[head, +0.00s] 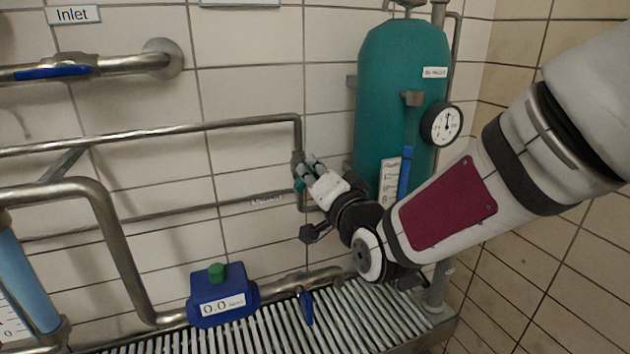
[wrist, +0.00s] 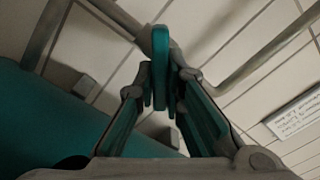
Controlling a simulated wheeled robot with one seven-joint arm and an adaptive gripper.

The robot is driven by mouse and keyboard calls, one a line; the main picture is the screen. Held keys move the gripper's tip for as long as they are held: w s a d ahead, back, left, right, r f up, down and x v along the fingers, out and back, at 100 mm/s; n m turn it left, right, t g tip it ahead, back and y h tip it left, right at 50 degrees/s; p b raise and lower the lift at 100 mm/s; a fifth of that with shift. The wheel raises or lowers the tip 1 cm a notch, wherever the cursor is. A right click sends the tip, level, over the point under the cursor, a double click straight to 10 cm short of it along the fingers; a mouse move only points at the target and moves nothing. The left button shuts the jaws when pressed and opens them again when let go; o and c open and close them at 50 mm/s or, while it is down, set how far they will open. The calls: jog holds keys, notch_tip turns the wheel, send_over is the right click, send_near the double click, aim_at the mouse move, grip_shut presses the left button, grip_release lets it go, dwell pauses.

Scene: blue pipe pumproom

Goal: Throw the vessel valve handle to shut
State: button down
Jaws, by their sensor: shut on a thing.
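The vessel valve handle (wrist: 161,62) is a flat teal lever, upright in the wrist view, with its near end between my fingers. My gripper (wrist: 162,98) is shut on it, one finger on each side. In the head view my gripper (head: 307,172) is at the vertical pipe left of the green vessel (head: 385,105). There the fingers largely hide the handle, and small teal parts cannot be told apart. The valve body is mostly hidden too. A small label (head: 267,199) is on the wall left of the valve; a wall label (wrist: 294,113) also shows in the wrist view.
A pressure gauge (head: 442,124) sticks out from the vessel, close to my arm. A blue meter box (head: 222,295) and a blue lever (head: 305,306) are low, by the slatted grate (head: 345,320). The inlet valve's blue lever (head: 52,72) is at upper left. Pipes run along the wall.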

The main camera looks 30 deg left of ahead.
jog(key=m+b, duration=0.1)
jog(key=m, duration=0.2)
jog(key=shift+w+d+f+m+b, duration=0.15)
jog(key=shift+f+m+b, duration=0.15)
jog(key=shift+m+b, duration=0.1)
jog(key=m, duration=0.4)
jog(key=shift+f+b, duration=0.1)
jog(key=shift+b, duration=0.3)
jog(key=shift+m, duration=0.4)
jog(key=c, duration=1.7)
grip_release()
jog(key=v, duration=1.2)
